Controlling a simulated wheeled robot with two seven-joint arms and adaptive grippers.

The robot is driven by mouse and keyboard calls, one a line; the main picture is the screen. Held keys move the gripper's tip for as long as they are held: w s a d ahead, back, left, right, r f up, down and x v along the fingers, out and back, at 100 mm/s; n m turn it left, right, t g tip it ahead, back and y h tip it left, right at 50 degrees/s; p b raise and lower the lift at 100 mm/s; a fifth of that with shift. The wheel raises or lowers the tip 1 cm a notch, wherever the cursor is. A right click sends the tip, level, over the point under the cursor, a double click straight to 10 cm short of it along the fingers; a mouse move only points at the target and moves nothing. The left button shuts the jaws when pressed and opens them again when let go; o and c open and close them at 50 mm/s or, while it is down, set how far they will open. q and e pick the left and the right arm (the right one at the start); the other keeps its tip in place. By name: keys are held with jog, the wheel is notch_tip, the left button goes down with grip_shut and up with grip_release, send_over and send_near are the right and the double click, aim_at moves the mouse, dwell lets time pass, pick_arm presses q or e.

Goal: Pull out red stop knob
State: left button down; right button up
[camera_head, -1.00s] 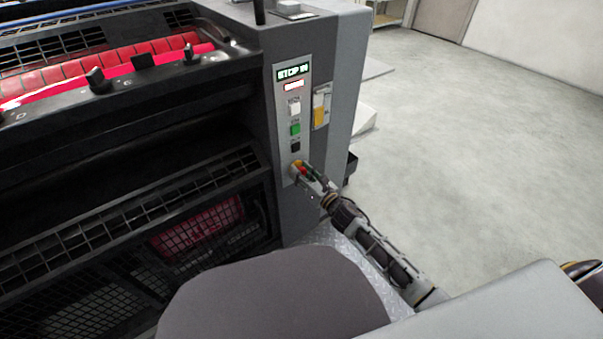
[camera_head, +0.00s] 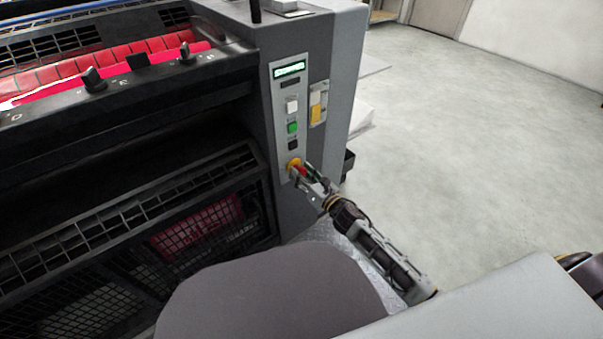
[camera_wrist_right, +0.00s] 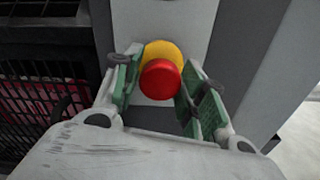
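The red stop knob (camera_wrist_right: 161,80) sits in front of a round yellow base (camera_wrist_right: 163,52) on the grey control panel. In the head view, the red knob (camera_head: 302,170) and yellow base (camera_head: 294,163) are low on the panel, partly covered by my right gripper (camera_head: 309,176). In the right wrist view, the green-padded fingers of my right gripper (camera_wrist_right: 161,92) stand apart on either side of the knob. A gap shows at the left finger; the right pad is very near or touching the knob's lower right edge. My left gripper is not in view.
The panel (camera_head: 290,105) has a green-lit display (camera_head: 290,69), a dark lamp below it, and white (camera_head: 292,106), green (camera_head: 293,127) and black (camera_head: 293,145) buttons. A yellow switch (camera_head: 316,112) is beside it. The machine's dark grilles fill the left. Open floor (camera_head: 480,140) lies right.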

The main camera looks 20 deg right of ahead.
jog(key=shift+o, duration=1.1)
jog(key=shift+r, duration=0.1)
jog(key=shift+s, duration=0.1)
jog(key=v, duration=1.2)
jog(key=shift+d, duration=0.1)
dwell(0.4)
